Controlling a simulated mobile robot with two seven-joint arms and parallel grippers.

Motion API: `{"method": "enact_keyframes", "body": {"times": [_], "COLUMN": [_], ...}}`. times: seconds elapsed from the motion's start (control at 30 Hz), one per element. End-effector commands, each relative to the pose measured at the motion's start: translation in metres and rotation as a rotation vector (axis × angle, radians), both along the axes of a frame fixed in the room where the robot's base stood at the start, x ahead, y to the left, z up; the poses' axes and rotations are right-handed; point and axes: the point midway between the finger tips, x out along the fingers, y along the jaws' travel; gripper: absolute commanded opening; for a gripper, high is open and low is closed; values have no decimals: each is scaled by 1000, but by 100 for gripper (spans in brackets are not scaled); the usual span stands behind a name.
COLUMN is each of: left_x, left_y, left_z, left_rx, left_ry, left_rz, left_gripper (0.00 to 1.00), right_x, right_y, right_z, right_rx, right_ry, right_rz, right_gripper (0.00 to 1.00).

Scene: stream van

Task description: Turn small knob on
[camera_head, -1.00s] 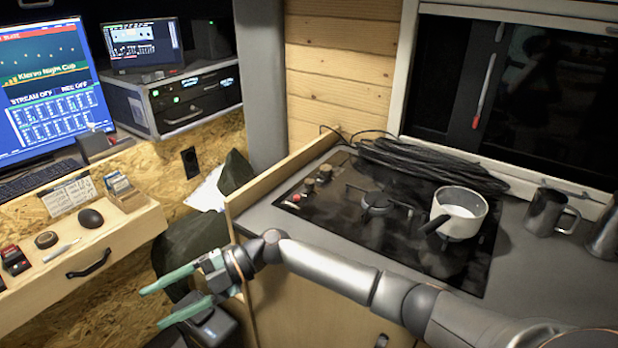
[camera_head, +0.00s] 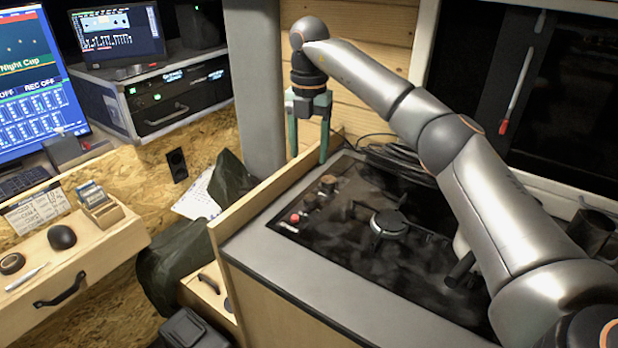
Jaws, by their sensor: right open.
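A black glass hob (camera_head: 345,222) is set into the grey counter. Along its left edge stand small controls: a dark round knob (camera_head: 328,183) at the back, another dark knob (camera_head: 311,203) in the middle, and a smaller red-topped one (camera_head: 295,218) at the front. I cannot tell the setting of any of them. My right gripper (camera_head: 308,158) is open and empty, with its green fingers pointing down. In the picture it hangs above the back knob, near the wooden edge board, apart from the knobs. My left gripper is not in view.
A gas burner (camera_head: 388,226) stands on the hob. Black cable (camera_head: 398,163) lies coiled behind the hob. A wooden board (camera_head: 268,190) edges the counter's left side. A dark mug (camera_head: 590,232) is at right.

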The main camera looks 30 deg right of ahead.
Motion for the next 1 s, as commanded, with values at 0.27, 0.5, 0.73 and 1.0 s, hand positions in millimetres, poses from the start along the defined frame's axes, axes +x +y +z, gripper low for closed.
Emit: {"method": "enact_keyframes", "body": {"times": [0.27, 0.5, 0.73, 1.0], "left_x": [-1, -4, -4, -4], "left_y": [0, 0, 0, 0], "left_z": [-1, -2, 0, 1], "left_rx": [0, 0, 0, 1], "left_ry": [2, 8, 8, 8], "left_rz": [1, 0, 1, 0], "left_gripper": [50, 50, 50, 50], "right_x": [-1, -2, -2, -1], "right_y": [-4, -3, -3, -2], "right_z": [-11, -57, -99, -122], "right_rx": [-9, -7, -7, -6], "right_ry": [5, 6, 4, 2], "right_rz": [-10, -8, -8, -8], "right_gripper": [65, 65, 65, 65]}}
